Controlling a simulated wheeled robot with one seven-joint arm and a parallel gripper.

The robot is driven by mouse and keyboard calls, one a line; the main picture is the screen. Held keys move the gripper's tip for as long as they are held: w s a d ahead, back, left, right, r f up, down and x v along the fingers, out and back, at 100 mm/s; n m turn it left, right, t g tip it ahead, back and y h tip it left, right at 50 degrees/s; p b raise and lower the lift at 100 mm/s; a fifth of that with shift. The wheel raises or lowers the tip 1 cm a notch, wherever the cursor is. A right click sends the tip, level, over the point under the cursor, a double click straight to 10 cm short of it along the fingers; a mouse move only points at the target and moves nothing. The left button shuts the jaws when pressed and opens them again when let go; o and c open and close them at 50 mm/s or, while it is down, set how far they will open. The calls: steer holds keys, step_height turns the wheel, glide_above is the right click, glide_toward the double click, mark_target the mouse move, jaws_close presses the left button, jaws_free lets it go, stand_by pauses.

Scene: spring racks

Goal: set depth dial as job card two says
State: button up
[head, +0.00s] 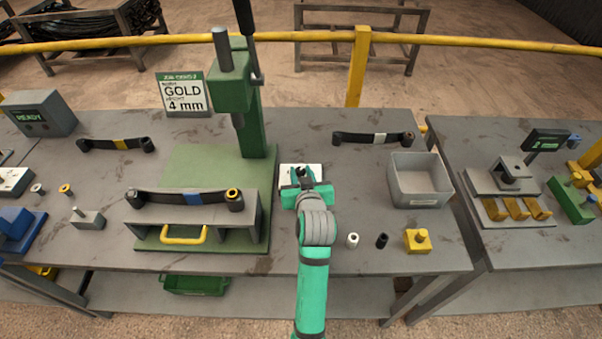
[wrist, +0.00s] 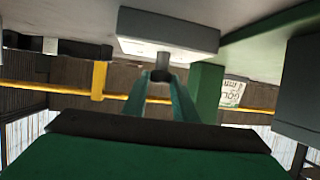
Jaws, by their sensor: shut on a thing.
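The job card (head: 184,93) stands behind the press and reads JOB CARD 2, GOLD, 4 mm; its small lines are hard to read. It shows upside down in the wrist view (wrist: 231,93). The depth dial's pale box (head: 287,184) sits on the bench right of the green press, partly hidden by my gripper (head: 303,180). In the wrist view, the pale box (wrist: 168,36) has a short grey knob (wrist: 163,62), and my gripper (wrist: 162,77) is shut on it. I cannot read a dial setting.
The green press (head: 250,100) holds a grey fixture with a dark leaf spring (head: 165,196) to the left. A grey bin (head: 420,190), a white bushing (head: 352,240), a black bushing (head: 382,241) and a yellow block (head: 417,241) stand to the right.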

steer(key=n+y, duration=0.2)
steer(key=d+n+g+y, duration=0.1)
steer(key=y, duration=0.1)
steer(key=shift+w+n, duration=0.2)
steer(key=shift+n, duration=0.2)
steer(key=shift+w+d+n+g+y, duration=0.1)
steer(key=shift+n+g+y, duration=0.8)
steer(key=shift+n+y, duration=0.25)
steer(key=shift+w+d+n+g+y, duration=0.1)
steer(key=shift+n+g+y, duration=0.8)
steer(key=shift+n+y, duration=0.25)
steer(key=o, duration=1.1)
steer(key=shift+a, duration=0.15)
steer(key=v, duration=1)
steer(key=shift+s+d+r, duration=0.15)
steer(key=shift+d+r, duration=0.1)
steer(key=shift+d, duration=0.05)
